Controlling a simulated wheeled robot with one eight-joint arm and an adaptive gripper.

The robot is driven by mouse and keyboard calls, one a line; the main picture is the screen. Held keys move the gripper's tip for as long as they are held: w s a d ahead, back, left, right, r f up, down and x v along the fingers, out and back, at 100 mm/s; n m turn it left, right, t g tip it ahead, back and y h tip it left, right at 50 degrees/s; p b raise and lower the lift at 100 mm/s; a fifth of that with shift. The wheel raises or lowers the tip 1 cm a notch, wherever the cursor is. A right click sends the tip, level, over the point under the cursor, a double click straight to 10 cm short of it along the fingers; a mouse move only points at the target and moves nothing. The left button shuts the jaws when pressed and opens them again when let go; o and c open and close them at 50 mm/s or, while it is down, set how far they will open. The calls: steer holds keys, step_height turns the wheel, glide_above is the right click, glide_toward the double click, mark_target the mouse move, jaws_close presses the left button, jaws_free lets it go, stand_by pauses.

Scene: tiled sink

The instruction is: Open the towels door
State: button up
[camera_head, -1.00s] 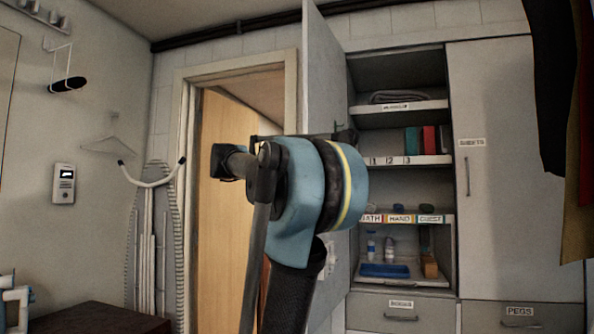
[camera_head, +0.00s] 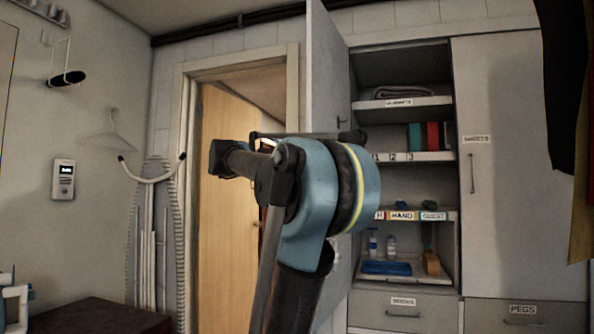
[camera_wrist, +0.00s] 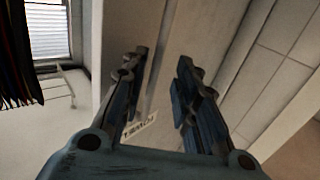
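In the head view the left cabinet door (camera_head: 330,70) stands swung out, and the shelves behind it are exposed. I take it as the towels door; no label on it is legible there. My gripper is mostly hidden behind my blue wrist joint in the head view. In the wrist view my gripper (camera_wrist: 160,65) is open, with its two dark fingers apart and nothing visible between them but a pale panel behind. A small white label (camera_wrist: 140,126) shows past the left finger, too blurred to read. Contact with the door cannot be told.
The right cabinet door (camera_head: 505,150), labelled SHEETS, is closed. Drawers (camera_head: 403,301) lie below. Shelves hold folded cloth, books and bottles (camera_head: 392,245). A wooden door (camera_head: 225,230) and an ironing board (camera_head: 160,235) stand to the left. Dark clothes (camera_head: 560,90) hang at the right.

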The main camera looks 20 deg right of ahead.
steer(key=a, duration=1.1)
steer(key=shift+w, duration=0.2)
steer(key=shift+f, duration=0.1)
